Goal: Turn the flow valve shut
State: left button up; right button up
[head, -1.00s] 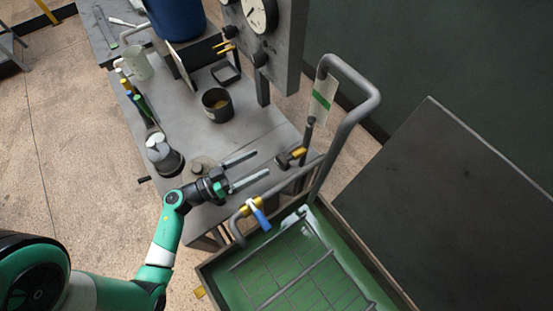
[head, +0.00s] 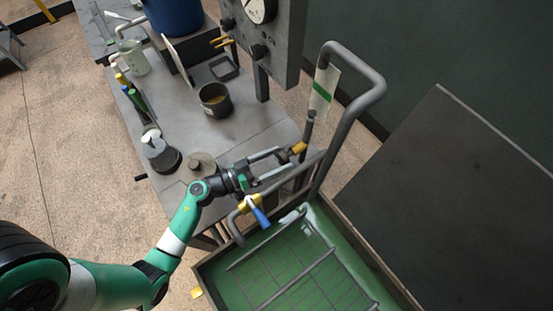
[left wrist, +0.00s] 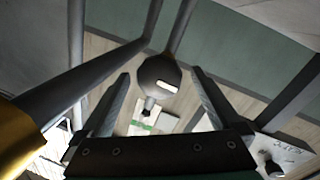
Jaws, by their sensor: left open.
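A dark round knob with a pale mark (left wrist: 158,88) sits on a grey pipe and shows between my fingertips in the left wrist view. I take it for the flow valve. In the head view its brass-yellow fitting (head: 299,147) shows on the pipe, with the knob largely hidden by my fingers. My left gripper (head: 289,162) is open, its two fingers pointing at the knob, one to each side; I cannot tell whether they touch it. A second valve with a blue lever (head: 259,216) and yellow body is on the lower pipe. My right gripper is not in view.
A bent grey pipe (head: 361,105) with a green-striped tag (head: 324,88) rises beside the gripper. A green tank (head: 260,285) with a wire rack lies below. The grey bench (head: 250,130) holds a dark pot (head: 214,100) and weights (head: 162,156).

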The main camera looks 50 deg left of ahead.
pick_arm(q)
jog(key=c, duration=1.4)
jog(key=shift+o, duration=0.2)
jog(key=shift+r+m+p, duration=0.2)
jog(key=shift+m+p, duration=0.2)
jog(key=shift+p, duration=0.3)
jog(key=m+p, duration=0.2)
jog(key=p, duration=0.1)
jog(key=m+p, duration=0.3)
jog(key=shift+r+g+y+p, duration=0.2)
jog(key=shift+g+y+p, duration=0.2)
jog(key=shift+m+p, duration=0.65)
jog(key=shift+m, duration=0.15)
jog(key=shift+d+f+m+g+y+p, duration=0.1)
jog(key=shift+m+g+y+p, duration=0.25)
jog(key=shift+m+p, duration=0.6)
jog(key=shift+m, duration=1.05)
jog(key=shift+d+f+m+y, duration=0.1)
jog(key=shift+m+y, duration=0.45)
jog(key=shift+m, duration=0.45)
jog(key=shift+m+y, duration=0.3)
jog(key=shift+m, duration=0.8)
